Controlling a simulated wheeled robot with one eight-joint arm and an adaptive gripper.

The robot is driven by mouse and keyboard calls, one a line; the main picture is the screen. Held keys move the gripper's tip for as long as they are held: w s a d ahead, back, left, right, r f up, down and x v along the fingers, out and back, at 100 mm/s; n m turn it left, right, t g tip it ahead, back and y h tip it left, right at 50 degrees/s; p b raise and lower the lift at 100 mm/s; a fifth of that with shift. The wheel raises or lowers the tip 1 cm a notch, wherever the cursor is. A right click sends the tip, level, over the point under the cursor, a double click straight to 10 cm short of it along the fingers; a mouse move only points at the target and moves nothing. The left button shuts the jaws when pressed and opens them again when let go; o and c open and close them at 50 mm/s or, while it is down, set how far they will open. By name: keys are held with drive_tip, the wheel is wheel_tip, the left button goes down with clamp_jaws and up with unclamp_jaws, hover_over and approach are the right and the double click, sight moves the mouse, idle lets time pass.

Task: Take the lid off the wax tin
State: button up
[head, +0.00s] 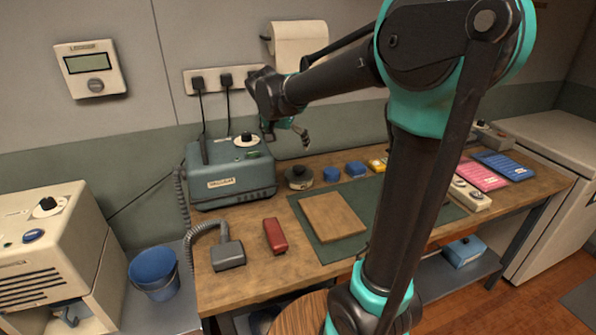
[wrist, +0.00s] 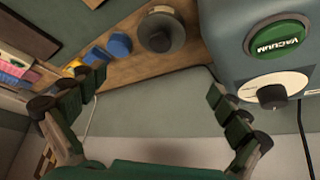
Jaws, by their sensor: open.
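A round grey tin with a dark knob on its lid, which looks like the wax tin (head: 299,178), stands on the workbench just right of the teal machine. The lid appears to be on it. In the wrist view the tin (wrist: 162,46) shows at the top middle, beyond the fingertips. My gripper (head: 290,134) is above the back of the bench, over the tin's area and apart from it. In the wrist view my gripper (wrist: 156,84) has its fingers spread wide with nothing between them.
The teal machine (head: 232,178) with a green VACUUM button (wrist: 277,36) stands close beside the tin. Blue blocks (head: 355,169) and a yellow one (head: 376,165) lie to its right. A brown board (head: 332,216) lies on a green mat (head: 310,237) in front. A paper roll (head: 299,42) hangs behind.

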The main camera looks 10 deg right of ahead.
sight(299, 168)
drive_tip(key=x, duration=1.7)
drive_tip(key=shift+f, duration=0.15)
drive_tip(key=c, duration=1.2)
